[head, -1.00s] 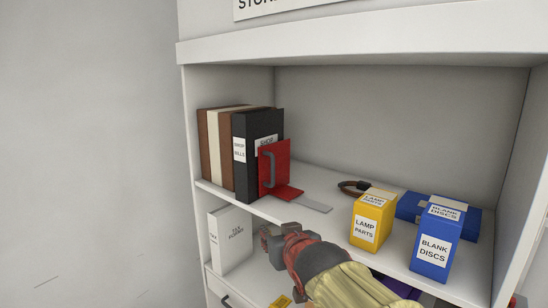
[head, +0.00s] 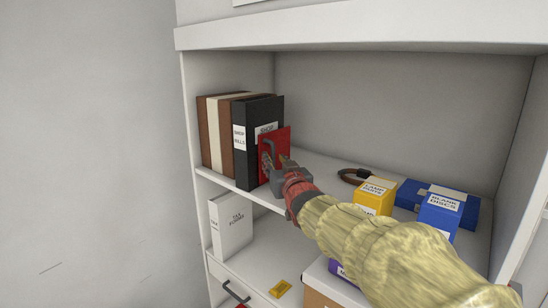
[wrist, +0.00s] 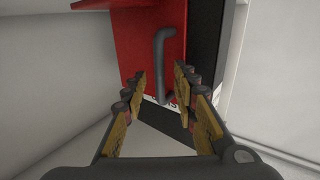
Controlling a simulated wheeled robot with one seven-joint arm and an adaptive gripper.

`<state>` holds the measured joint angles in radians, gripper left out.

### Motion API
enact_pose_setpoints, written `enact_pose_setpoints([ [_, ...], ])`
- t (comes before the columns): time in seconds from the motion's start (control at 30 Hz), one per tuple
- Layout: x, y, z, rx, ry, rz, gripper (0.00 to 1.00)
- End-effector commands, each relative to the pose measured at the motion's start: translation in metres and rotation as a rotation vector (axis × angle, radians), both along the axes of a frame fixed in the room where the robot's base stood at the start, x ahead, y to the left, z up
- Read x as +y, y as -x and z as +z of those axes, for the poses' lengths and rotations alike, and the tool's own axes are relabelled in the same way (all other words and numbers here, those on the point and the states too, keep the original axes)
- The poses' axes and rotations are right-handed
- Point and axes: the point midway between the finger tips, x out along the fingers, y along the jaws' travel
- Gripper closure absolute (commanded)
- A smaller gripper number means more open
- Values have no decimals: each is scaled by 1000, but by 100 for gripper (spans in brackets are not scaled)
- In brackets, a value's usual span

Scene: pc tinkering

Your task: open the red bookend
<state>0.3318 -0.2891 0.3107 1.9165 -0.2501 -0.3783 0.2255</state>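The red bookend (head: 276,141) stands upright at the right end of the row of books, beside the black binder (head: 246,165) labelled SHOP BILLS. Its dark bar handle (head: 269,149) is on the face towards me and also shows in the wrist view (wrist: 160,60). My gripper (head: 276,160) is in front of the bookend with its fingers pointing at the handle. In the wrist view my gripper (wrist: 160,82) has its fingers apart, and the lower part of the handle shows in the gap between the tips. I cannot tell if they touch. The bookend's base is hidden by my gripper.
A yellow LAMP PARTS box (head: 373,196), blue BLANK DISCS box (head: 440,213), another blue box (head: 471,207) and a dark loop (head: 352,176) are on the same shelf, right of my gripper. A white TAX FORMS binder (head: 230,226) stands below. The shelf's back wall area is clear.

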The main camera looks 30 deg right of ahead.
Motion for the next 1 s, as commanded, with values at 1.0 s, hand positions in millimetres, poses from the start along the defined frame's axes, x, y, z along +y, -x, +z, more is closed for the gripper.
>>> enact_pose_setpoints([
  [1.0, -4, -15, 0, 0, 0, -1, 100],
])
